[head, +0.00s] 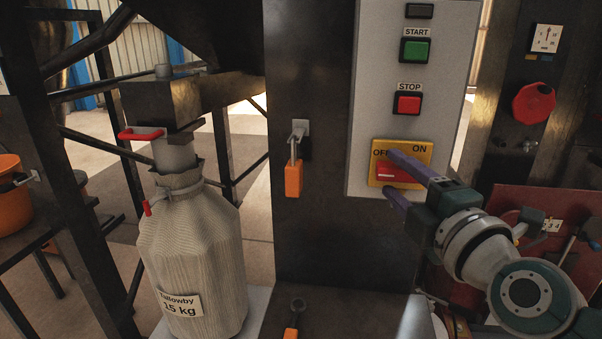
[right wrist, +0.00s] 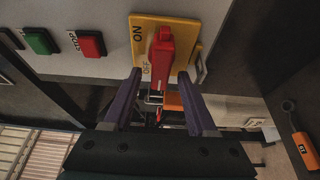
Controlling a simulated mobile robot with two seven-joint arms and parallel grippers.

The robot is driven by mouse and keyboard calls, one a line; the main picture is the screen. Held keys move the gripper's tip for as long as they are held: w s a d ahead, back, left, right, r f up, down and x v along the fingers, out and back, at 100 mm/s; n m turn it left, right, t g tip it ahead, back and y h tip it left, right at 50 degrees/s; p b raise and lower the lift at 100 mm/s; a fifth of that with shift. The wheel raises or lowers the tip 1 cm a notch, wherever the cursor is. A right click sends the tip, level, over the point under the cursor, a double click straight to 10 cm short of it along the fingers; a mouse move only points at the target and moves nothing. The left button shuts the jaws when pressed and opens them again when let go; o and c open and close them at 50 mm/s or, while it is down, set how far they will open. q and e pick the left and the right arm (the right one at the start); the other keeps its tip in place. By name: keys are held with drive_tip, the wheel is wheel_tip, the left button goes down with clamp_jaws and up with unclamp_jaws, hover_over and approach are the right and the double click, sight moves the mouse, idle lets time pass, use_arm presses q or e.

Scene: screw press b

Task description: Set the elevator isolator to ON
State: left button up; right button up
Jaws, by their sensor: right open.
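The elevator isolator is a yellow plate (head: 427,157) marked OFF at left and ON at right, with a red handle (head: 392,176). It sits low on the grey control panel. The right wrist view also shows the plate (right wrist: 142,20) and handle (right wrist: 162,60), with the handle end near the OFF label. My right gripper (head: 391,175) is open in front of the isolator, one finger above the handle and one below. In the right wrist view its fingertips (right wrist: 160,74) lie on either side of the handle's end; I cannot tell whether they touch it. My left gripper is not in view.
Above the isolator are a green START button (head: 415,50) and red STOP button (head: 408,103). An orange padlock (head: 293,180) hangs on the dark column at left. A filled sack (head: 190,250) stands further left. A red knob (head: 534,103) is at right.

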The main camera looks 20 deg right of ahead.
drive_tip(key=shift+c, duration=0.2)
clamp_jaws()
drive_tip(key=shift+m, duration=0.3)
drive_tip(key=m+t+b, duration=0.1)
drive_tip(key=m+b, duration=0.1)
drive_tip(key=shift+m+h, duration=0.3)
drive_tip(key=m+h+b, duration=0.1)
drive_tip(key=m, duration=0.2)
drive_tip(key=m+t+h+b, duration=0.1)
drive_tip(key=m, duration=0.2)
drive_tip(key=shift+r, duration=0.15)
drive_tip(key=m+h, duration=0.1)
drive_tip(key=m, duration=0.2)
drive_tip(key=m+h+b, duration=0.1)
drive_tip(key=m+h, duration=0.1)
drive_tip(key=m, duration=0.1)
drive_tip(key=shift+s+d+r+t+b, duration=0.1)
drive_tip(key=shift+t+b, duration=0.2)
drive_tip(key=shift+t, duration=0.1)
drive_tip(key=m+h, duration=0.1)
drive_tip(key=m, duration=0.2)
drive_tip(key=m+g+h+b, duration=0.1)
drive_tip(key=m+h, duration=0.1)
drive_tip(key=m, duration=0.2)
drive_tip(key=shift+d, duration=0.15)
drive_tip(key=shift+s+m+g, duration=0.1)
drive_tip(key=shift+m+g, duration=0.2)
